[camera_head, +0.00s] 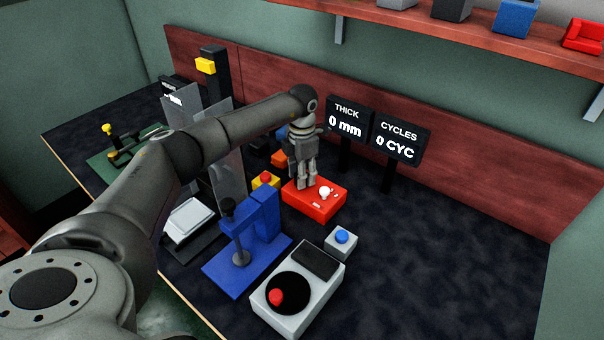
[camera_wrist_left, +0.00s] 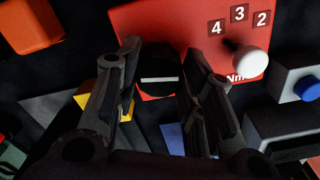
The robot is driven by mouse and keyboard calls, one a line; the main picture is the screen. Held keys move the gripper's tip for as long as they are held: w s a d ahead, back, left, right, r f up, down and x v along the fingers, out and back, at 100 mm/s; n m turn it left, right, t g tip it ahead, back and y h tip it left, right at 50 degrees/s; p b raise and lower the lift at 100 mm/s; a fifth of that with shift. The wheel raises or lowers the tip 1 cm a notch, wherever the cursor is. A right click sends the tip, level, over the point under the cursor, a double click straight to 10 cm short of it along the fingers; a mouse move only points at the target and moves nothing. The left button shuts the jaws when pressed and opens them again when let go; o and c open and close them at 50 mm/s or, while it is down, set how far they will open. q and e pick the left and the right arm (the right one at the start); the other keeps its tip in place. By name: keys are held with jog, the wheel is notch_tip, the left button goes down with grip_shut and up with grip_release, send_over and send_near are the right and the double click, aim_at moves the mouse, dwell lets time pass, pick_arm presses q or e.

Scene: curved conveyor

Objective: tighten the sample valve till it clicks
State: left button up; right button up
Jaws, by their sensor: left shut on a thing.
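A red box (camera_head: 328,205) stands on the dark bench top, near the back. The left wrist view shows it too (camera_wrist_left: 140,20), with the numbers 4, 3 and 2 and the letters "Nm" by a white knob (camera_wrist_left: 250,62). A dark round knob with a white bar (camera_wrist_left: 158,79) sits on this box; I take it for the sample valve. My left gripper (camera_head: 305,186) points down at the box's left part, its fingers shut on the dark knob from both sides. The fingers hide the knob in the head view. My right gripper is not in view.
A blue press-like stand (camera_head: 265,215) and a yellow box with a red button (camera_head: 264,181) stand left of the red box. A grey unit (camera_head: 320,290) and a blue-button box (camera_head: 341,241) are in front. Displays (camera_head: 347,120) read "0 mm" and "0 CYC". The bench's right side is clear.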

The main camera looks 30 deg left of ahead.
pick_arm(q)
jog(key=o, duration=1)
jog(key=shift+o, duration=0.2)
notch_tip(320, 180, up, 12)
